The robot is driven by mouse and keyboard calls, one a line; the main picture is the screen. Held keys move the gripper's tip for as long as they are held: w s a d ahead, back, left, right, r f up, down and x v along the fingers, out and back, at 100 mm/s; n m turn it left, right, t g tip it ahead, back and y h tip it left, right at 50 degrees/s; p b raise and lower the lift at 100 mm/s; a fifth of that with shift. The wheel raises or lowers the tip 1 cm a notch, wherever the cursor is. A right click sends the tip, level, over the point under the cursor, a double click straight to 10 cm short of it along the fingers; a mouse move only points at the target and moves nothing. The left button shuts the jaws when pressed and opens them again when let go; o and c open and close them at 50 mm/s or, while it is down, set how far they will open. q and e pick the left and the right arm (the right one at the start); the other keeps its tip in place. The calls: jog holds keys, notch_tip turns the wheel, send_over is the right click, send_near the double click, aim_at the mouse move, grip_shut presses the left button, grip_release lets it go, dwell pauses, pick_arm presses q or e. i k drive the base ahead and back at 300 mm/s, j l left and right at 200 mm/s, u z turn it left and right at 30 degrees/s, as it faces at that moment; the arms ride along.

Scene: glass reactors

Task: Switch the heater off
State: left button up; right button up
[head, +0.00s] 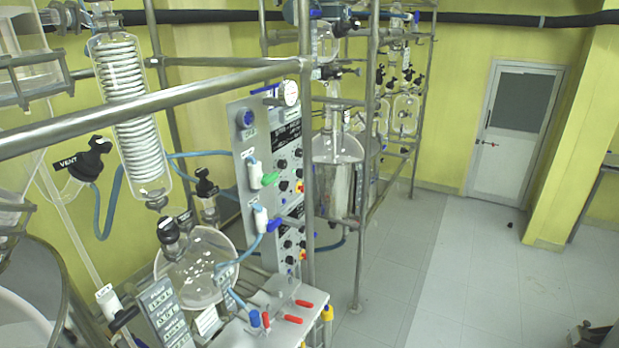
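A tall grey control panel (272,165) stands in the middle of the head view, turned partly edge-on. Its face carries several black knobs, an upper red-and-yellow switch (299,187) and a lower red-and-yellow switch (303,255). The labels are too small to read, so I cannot tell which control belongs to the heater or how the switches are set. A dark part that looks like my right gripper (590,334) shows at the bottom right corner, cut off by the edge, far from the panel. My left gripper is not in view.
Metal rack bars (150,108) cross in front on the left. Glassware stands close by, including a coil condenser (130,110) and a round flask (197,266). A ledge (262,312) with red-handled valves juts out below the panel.

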aim_at(299, 172)
jog(key=i+u, duration=0.2)
jog(key=u, duration=0.45)
jog(key=i+l+u, duration=0.35)
jog(key=i+l, duration=0.15)
jog(key=l, duration=0.2)
jog(key=i+l+u, duration=0.2)
jog(key=l, duration=0.15)
jog(key=i+l+u, duration=0.15)
jog(key=l, duration=0.25)
